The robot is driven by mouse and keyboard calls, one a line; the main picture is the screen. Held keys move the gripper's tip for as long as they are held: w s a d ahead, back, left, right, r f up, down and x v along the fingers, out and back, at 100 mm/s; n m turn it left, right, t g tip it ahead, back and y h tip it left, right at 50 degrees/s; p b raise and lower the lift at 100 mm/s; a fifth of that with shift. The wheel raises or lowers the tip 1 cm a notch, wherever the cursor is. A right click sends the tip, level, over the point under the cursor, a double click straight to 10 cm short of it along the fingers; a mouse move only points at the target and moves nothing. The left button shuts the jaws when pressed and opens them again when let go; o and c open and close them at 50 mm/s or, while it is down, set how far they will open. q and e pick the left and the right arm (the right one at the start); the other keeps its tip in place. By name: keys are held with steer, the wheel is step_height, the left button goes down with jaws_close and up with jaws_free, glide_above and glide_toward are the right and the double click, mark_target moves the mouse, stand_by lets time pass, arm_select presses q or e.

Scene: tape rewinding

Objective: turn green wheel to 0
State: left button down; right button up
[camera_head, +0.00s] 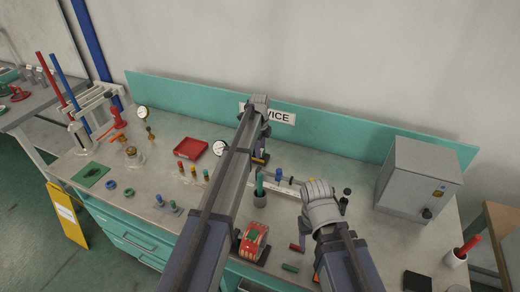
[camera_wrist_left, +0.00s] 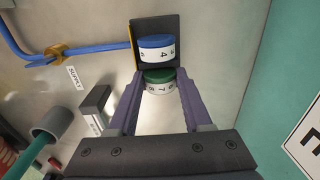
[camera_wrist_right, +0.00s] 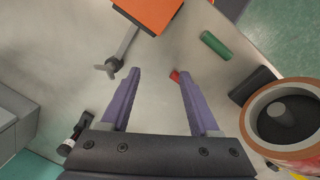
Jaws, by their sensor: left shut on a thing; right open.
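The green wheel (camera_wrist_left: 160,77) has a green cap and a white band of digits; 7 and 8 seem to show, but the reading is unclear. It sits below the blue wheel (camera_wrist_left: 157,47) in the left wrist view, in front of a dark plate (camera_wrist_left: 172,24). My left gripper (camera_wrist_left: 159,88) is shut on the green wheel, one purple finger on each side. In the head view my left arm largely hides this spot. My right gripper (camera_wrist_right: 157,75) is open and empty above the bench, apart from the wheels.
A teal-handled tool stands in a grey cup (camera_wrist_left: 46,130). Under my right gripper lie a red cylinder (camera_wrist_right: 175,76), a green cylinder (camera_wrist_right: 215,45) and a metal tool (camera_wrist_right: 117,58). A grey cabinet (camera_head: 415,180) stands at the right.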

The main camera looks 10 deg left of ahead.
arm_select(q)
steer(key=shift+w+f+g, duration=0.1)
steer(key=shift+w+g, duration=0.2)
steer(key=shift+g, duration=0.7)
arm_select(e)
steer(key=shift+f, duration=0.2)
arm_select(q)
steer(key=shift+g+y+b, duration=0.3)
steer(key=shift+g+b, duration=0.1)
steer(key=shift+g, duration=0.2)
arm_select(e)
steer(key=shift+f, duration=0.2)
arm_select(q)
steer(key=shift+c, duration=1.6)
jaws_free()
steer(key=p+v, duration=0.7)
steer(key=v, duration=0.1)
arm_select(e)
step_height(320, 180, up, 7)
steer(key=shift+r, duration=0.2)
